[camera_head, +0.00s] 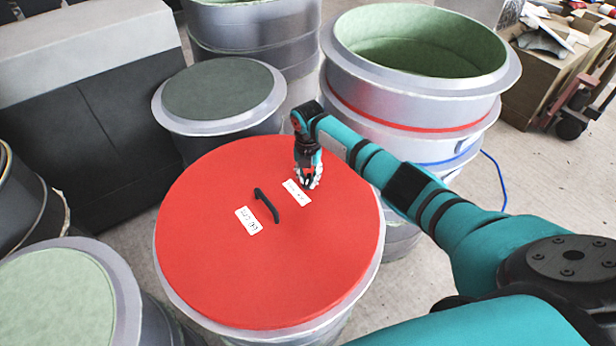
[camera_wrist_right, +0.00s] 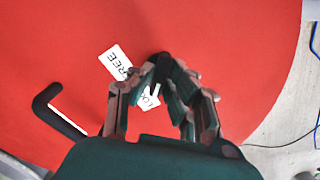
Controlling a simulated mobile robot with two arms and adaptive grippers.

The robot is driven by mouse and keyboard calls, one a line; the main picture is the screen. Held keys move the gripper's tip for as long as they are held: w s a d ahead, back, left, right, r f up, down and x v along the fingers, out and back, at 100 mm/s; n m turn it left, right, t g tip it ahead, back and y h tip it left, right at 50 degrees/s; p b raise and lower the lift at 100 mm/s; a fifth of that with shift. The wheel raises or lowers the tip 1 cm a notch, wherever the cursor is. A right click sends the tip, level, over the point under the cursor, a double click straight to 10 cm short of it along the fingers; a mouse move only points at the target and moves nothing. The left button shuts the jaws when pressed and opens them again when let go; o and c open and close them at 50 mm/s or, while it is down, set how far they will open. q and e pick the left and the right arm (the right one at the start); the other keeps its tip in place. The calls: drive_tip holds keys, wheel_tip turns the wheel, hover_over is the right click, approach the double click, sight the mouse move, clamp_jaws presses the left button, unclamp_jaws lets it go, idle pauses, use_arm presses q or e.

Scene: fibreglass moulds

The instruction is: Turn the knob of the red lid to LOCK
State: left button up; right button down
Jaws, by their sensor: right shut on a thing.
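The red lid (camera_head: 230,270) lies flat on a round grey mould in the middle of the head view, and its red surface (camera_wrist_right: 60,40) fills most of the right wrist view. My right gripper (camera_head: 308,184) is down at the lid's upper right part. It also shows in the right wrist view (camera_wrist_right: 164,72), its fingertips shut around a small dark knob (camera_wrist_right: 162,62), which the fingers mostly hide. A white FREE label (camera_wrist_right: 115,62) lies beside the fingertips. A LOCK label (camera_wrist_right: 150,97) is partly covered by the fingers. The knob's pointing direction cannot be told. My left gripper is out of view.
A black bar handle (camera_head: 266,205) stands up from the lid beside my right gripper. Another white label (camera_head: 248,220) lies left of it. Large open mould (camera_head: 420,85), a smaller closed mould (camera_head: 220,128) and a pale-topped mould (camera_head: 60,290) crowd around the lid.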

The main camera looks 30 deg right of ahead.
sight(308, 179)
idle(0.4)
drive_tip(key=c, duration=1.3)
unclamp_jaws()
drive_tip(key=shift+r, duration=0.1)
wheel_tip(308, 179, up, 12)
drive_tip(key=shift+f, duration=0.1)
drive_tip(key=shift+s, duration=0.1)
